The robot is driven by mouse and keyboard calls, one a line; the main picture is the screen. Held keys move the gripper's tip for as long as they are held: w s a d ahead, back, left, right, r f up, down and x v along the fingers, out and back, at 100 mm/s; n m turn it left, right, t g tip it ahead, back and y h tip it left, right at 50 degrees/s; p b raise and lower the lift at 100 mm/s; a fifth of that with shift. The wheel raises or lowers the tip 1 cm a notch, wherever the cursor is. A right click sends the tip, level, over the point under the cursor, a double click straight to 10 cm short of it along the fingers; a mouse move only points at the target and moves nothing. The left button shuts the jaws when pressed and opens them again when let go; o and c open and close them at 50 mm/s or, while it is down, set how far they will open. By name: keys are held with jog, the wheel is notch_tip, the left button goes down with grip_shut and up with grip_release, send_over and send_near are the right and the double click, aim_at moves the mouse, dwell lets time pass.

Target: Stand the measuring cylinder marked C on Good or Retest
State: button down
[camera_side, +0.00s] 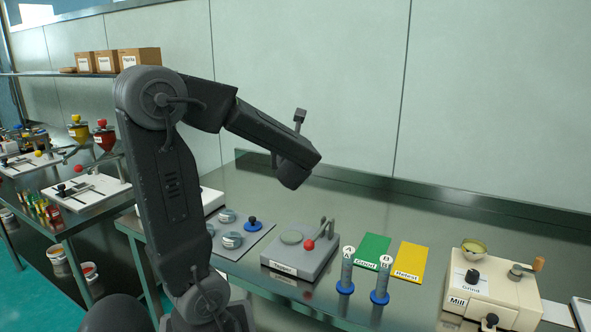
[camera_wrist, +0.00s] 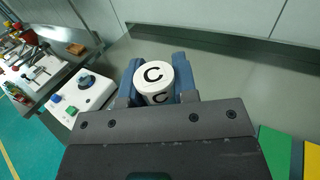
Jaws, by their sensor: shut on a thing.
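In the wrist view, my gripper (camera_wrist: 158,84) has its blue fingers shut on the measuring cylinder marked C (camera_wrist: 153,74). Its white top with a black C faces the camera; its lower part is hidden. In the side view my arm hides the fingers and this cylinder. The green Good mat (camera_side: 372,251) and yellow Retest mat (camera_side: 410,262) lie flat and bare on the bench. They also show at the lower right of the wrist view, green (camera_wrist: 272,150) and yellow (camera_wrist: 312,160). My gripper is up and left of both mats in the side view.
A white box with a knob (camera_wrist: 92,92) shows in the wrist view.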

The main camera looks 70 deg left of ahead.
jog(key=shift+w+a+r, duration=0.1)
jog(key=shift+w+r, duration=0.1)
jog(key=shift+r, duration=0.1)
jog(key=w+a+f+n+g, duration=0.1)
jog(key=w+f+n+g, duration=0.15)
jog(key=w+f, duration=0.35)
jog(key=w+a+f+n+g, duration=0.15)
jog(key=w+f+g, duration=0.25)
jog(key=w, duration=0.5)
jog(key=shift+w+d+f, duration=1.2)
jog(key=shift+w+f, duration=0.35)
jog(key=shift+f, duration=0.35)
jog(key=shift+w+d+f, duration=1.2)
jog(key=shift+w+f, duration=0.35)
jog(key=shift+f, duration=0.35)
jog(key=shift+w+d+f, duration=1.2)
jog(key=shift+w+f, duration=0.35)
jog(key=shift+f, duration=0.35)
jog(key=c, duration=0.9)
grip_release()
jog(key=shift+f, duration=0.15)
